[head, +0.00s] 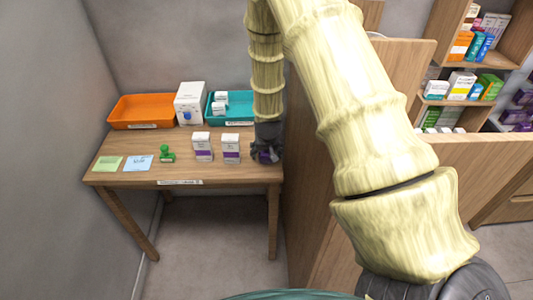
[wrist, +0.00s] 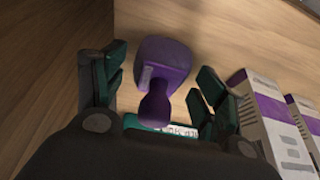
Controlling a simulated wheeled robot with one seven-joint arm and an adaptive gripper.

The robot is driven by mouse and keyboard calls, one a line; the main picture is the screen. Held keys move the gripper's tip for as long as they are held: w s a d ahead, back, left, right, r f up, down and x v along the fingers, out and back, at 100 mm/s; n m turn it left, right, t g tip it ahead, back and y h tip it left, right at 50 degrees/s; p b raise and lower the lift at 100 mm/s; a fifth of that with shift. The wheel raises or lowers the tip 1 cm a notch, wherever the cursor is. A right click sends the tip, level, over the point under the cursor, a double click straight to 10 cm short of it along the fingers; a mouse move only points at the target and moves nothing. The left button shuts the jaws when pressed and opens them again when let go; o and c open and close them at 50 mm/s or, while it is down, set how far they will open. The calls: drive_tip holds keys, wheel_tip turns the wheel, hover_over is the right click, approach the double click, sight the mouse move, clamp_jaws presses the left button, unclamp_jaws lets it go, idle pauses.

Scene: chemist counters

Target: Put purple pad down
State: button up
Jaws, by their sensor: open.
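The purple pad (wrist: 164,72) is a stamp-like piece with a rounded purple block and a narrower purple handle. It stands on the wooden table between my gripper's open fingers, with gaps visible on both sides in the wrist view. My gripper (wrist: 155,88) points down over it. In the head view my gripper (head: 267,148) is at the table's right end, and only a bit of purple shows beneath it.
Two white-and-purple boxes (head: 202,147) (head: 231,149) stand left of my gripper. A green stamp (head: 167,154), blue card (head: 138,163) and green card (head: 108,163) lie farther left. Orange tray (head: 116,119), white box (head: 190,103) and teal tray (head: 241,121) line the back. A wooden partition (head: 306,190) adjoins the right.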

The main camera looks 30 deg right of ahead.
drive_tip(key=b+v, duration=0.2)
drive_tip(key=v, duration=0.9)
drive_tip(key=s+a+f+n+g, duration=0.15)
drive_tip(key=s+a+f, duration=0.35)
drive_tip(key=s+f, duration=0.5)
drive_tip(key=s+a+f+n, duration=0.1)
drive_tip(key=s+a+f, duration=0.3)
drive_tip(key=s+f, duration=0.2)
drive_tip(key=s+a+f+n+g+y, duration=0.1)
drive_tip(key=s+a+f, duration=0.3)
drive_tip(key=s, duration=0.7)
drive_tip(key=s+a+f+n+g+y, duration=0.1)
drive_tip(key=s+a+f+n, duration=0.1)
drive_tip(key=s+a+f, duration=0.3)
drive_tip(key=s+f, duration=0.3)
drive_tip(key=shift+s+f, duration=0.2)
drive_tip(key=shift+s, duration=0.05)
drive_tip(key=shift+g, duration=0.25)
